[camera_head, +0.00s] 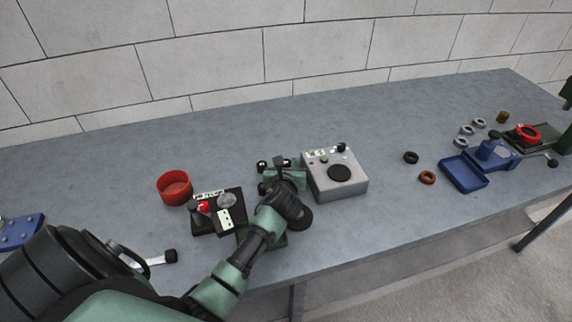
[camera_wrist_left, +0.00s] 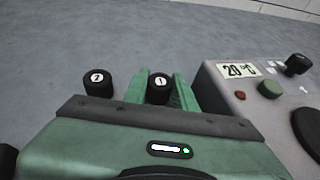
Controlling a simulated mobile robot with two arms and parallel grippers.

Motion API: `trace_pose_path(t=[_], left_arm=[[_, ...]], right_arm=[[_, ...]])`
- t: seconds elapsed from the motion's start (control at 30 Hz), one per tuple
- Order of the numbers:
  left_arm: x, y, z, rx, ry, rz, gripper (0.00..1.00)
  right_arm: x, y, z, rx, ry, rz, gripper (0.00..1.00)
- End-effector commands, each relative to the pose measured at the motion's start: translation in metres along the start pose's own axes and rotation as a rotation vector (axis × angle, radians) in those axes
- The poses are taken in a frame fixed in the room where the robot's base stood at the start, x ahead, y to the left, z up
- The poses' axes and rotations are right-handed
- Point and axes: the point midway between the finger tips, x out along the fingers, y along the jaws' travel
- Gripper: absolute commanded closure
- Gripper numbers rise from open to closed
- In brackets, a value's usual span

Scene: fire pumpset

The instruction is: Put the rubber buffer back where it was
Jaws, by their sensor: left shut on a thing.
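My left gripper (camera_head: 281,166) reaches over the bench, between the black box and the grey box. In the left wrist view its green fingers (camera_wrist_left: 164,89) are shut on a black rubber buffer marked 1 (camera_wrist_left: 160,86). A second black buffer, marked 2 (camera_wrist_left: 98,82), stands just left of the fingers, apart from them; it also shows in the head view (camera_head: 262,165). Part of another dark round piece (camera_wrist_left: 6,161) shows at the wrist view's left edge. The gripper body hides what lies under the held buffer, and its mounting place cannot be made out.
The grey box with a dial (camera_head: 352,183) stands close to the gripper's right. The black box (camera_head: 219,226) and red cup (camera_head: 174,187) stand to its left. Rings, a blue tray (camera_head: 464,174) and a blue vise lie further right. The bench behind is clear.

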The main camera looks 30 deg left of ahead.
Motion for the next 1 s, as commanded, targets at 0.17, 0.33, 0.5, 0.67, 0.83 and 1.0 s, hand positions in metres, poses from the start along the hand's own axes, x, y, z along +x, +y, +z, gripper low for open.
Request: trace_pose_path(t=[0.17,0.33,0.5,0.67,0.83,1.0], left_arm=[[0.001,0.0,-0.002,0.001,0.0,0.0,1.0],[0.001,0.0,-0.002,0.0,0.0,0.0,0.52],[0.001,0.0,-0.001,0.0,0.0,0.0,0.52],[-0.004,0.0,0.001,0.001,0.0,0.0,0.52],[-0.032,0.0,0.001,0.0,0.0,-0.002,0.52],[-0.07,0.0,0.0,0.002,0.0,-0.002,0.52]], right_arm=[[0.0,-0.003,-0.001,0.0,0.001,-0.003,0.59],[0.0,-0.004,-0.001,0.001,0.002,-0.005,0.59],[0.0,-0.004,-0.002,0.001,0.002,-0.005,0.59],[-0.001,-0.004,-0.002,0.0,0.003,-0.005,0.59],[-0.004,-0.004,-0.003,0.0,0.003,-0.004,0.59],[-0.006,-0.003,-0.003,0.001,0.003,-0.004,0.59]])
